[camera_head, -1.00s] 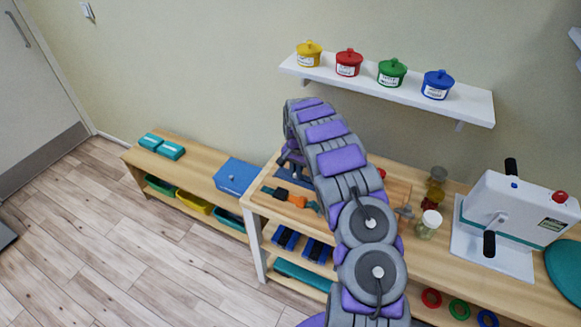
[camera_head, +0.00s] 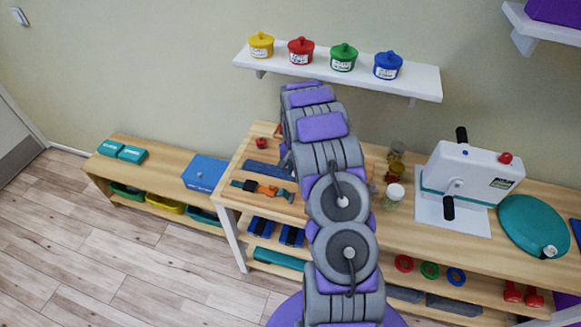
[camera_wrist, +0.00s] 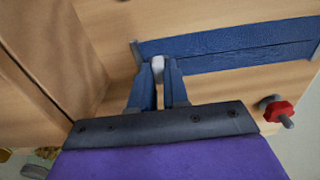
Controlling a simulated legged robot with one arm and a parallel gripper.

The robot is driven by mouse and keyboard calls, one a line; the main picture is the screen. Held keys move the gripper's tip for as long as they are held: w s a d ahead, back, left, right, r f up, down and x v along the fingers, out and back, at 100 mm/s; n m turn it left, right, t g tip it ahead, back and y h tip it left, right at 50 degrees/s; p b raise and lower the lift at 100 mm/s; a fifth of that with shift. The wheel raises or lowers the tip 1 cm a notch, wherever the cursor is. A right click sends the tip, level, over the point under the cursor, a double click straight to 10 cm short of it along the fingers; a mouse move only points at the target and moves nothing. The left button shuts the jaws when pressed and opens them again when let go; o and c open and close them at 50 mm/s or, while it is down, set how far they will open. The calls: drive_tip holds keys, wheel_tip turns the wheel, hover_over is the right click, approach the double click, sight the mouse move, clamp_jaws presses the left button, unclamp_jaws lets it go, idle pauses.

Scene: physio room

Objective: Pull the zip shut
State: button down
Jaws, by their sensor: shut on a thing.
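The teeth are too small to make out. In the head view, the dressing board (camera_head: 240,163) lies on the bench with part of the blue panel (camera_head: 266,170) showing; my arm hides the gripper there.
An orange buckle strap (camera_head: 267,189) lies in front of the panel. A red knob (camera_wrist: 278,109) is right of my gripper in the wrist view. Jars (camera_head: 394,193) and a white hand-crank machine (camera_head: 463,180) stand to the right. A shelf (camera_head: 340,75) with coloured pots is above.

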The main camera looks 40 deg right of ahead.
drive_tip(key=shift+s+d, duration=0.1)
drive_tip(key=c, duration=1.3)
unclamp_jaws()
drive_tip(key=shift+s+d+r, duration=0.1)
drive_tip(key=shift+s, duration=0.05)
drive_tip(key=shift+o, duration=0.9)
drive_tip(key=shift+d, duration=0.15)
drive_tip(key=shift+a+r, duration=0.1)
drive_tip(key=shift+a, duration=0.1)
wheel_tip(320, 180, up, 17)
drive_tip(key=p, duration=0.2)
drive_tip(key=shift+d, duration=0.2)
